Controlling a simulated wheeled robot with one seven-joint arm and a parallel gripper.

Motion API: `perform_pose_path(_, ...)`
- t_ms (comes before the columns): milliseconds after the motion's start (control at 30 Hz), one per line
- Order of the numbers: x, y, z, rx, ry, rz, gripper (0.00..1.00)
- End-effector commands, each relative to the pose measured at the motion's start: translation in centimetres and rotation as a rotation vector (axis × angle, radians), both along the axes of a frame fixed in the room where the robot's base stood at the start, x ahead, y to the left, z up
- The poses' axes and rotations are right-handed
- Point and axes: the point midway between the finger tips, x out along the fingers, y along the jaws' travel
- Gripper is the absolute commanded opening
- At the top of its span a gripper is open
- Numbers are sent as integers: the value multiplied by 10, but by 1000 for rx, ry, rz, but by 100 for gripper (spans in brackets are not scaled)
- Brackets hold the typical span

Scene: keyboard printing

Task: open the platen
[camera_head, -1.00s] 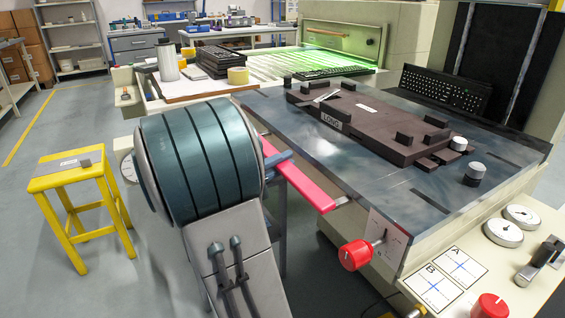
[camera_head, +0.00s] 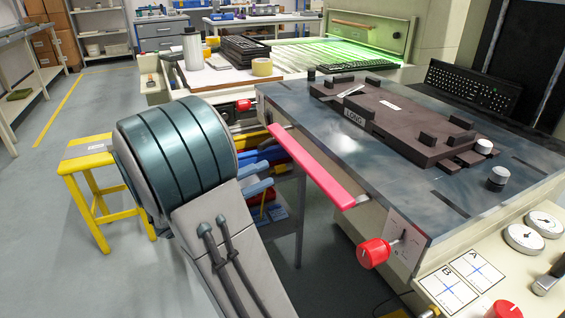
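The heat press on the right has a flat grey-blue bed (camera_head: 300,118) carrying a brown fixture marked LONG (camera_head: 400,122). A long pink-red handle bar (camera_head: 312,167) runs along the bed's left front edge. I cannot tell for sure which part is the platen; a dark upright panel (camera_head: 515,65) stands at the back right.
A red knob (camera_head: 373,253) sticks out at the bed's front corner, and another red knob (camera_head: 244,105) at its far left corner. A keyboard (camera_head: 472,86) leans behind the fixture. A cart with blue bins (camera_head: 275,208) and a yellow stool (camera_head: 92,155) stand left.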

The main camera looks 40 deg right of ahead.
Motion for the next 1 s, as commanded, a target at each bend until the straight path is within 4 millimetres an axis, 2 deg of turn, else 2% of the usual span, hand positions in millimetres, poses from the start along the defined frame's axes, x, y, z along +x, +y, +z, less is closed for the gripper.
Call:
perform_pose_path(100,5,17,-3,-1,2,3,36)
perform_pose_path(300,8,29,-6,0,0,2,36)
perform_pose_path(833,8,29,-6,2,0,-1,36)
perform_pose_path(1000,-3,26,16,71,-1,-28,36)
